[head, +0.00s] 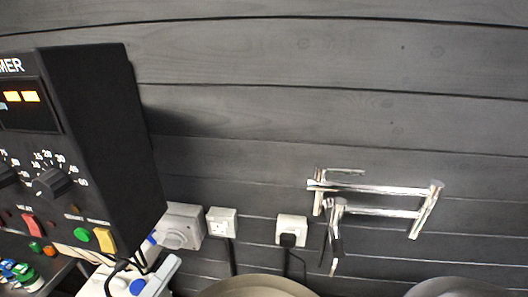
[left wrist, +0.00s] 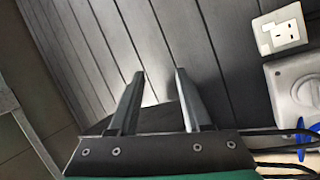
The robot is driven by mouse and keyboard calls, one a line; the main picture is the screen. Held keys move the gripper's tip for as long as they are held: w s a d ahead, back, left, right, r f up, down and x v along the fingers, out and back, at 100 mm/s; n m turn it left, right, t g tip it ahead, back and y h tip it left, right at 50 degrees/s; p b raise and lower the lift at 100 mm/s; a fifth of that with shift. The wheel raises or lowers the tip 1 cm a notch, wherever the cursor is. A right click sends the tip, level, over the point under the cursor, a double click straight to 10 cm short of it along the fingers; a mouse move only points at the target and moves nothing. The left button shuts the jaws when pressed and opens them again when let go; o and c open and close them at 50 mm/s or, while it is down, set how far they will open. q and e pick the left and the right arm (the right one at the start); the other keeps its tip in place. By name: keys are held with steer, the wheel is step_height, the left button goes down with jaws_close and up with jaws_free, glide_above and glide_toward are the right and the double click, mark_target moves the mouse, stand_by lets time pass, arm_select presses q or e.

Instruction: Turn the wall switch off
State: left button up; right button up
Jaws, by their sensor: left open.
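The likely wall switch is a grey box with a round front (head: 180,226), low on the dark plank wall, right of the black timer box. In the left wrist view this grey box (left wrist: 297,92) is at the right edge. Which way its control is set is too small to tell. My left gripper (left wrist: 160,74) is open and empty in the left wrist view, its black fingers pointing at bare wall, to the left of the box and not touching it. In the head view its fingertips are not clear beside the timer. My right gripper is not in view.
The timer box (head: 100,140) bulks at the left. A white socket (head: 221,221) and another socket (head: 291,226) with a black plug are right of the switch. Round rims (head: 255,288) show along the bottom. The upper wall is clear.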

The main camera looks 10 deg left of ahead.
arm_select(q)
steer(key=s+d+r+m+t+h, duration=0.1)
steer(key=d+r+m, duration=0.25)
steer(key=r, duration=0.55)
steer(key=s+d+r+m+t+h, duration=0.15)
steer(key=r+m, duration=0.25)
steer(key=r, duration=0.5)
steer(key=s+d+r+m+t+h, duration=0.1)
steer(key=s+d+r+m+t, duration=0.2)
steer(key=r, duration=0.6)
steer(key=a+r+n+t+y, duration=0.1)
steer(key=a+r+n+y, duration=0.1)
steer(key=a+y, duration=0.5)
step_height(320, 180, up, 13)
steer(key=d+m+y+p, duration=0.1)
steer(key=d+p, duration=0.1)
steer(key=p, duration=1)
steer(key=shift+w+f+y+p, duration=0.15)
steer(key=shift+w+y+p, duration=0.2)
steer(key=shift+w+p, duration=0.05)
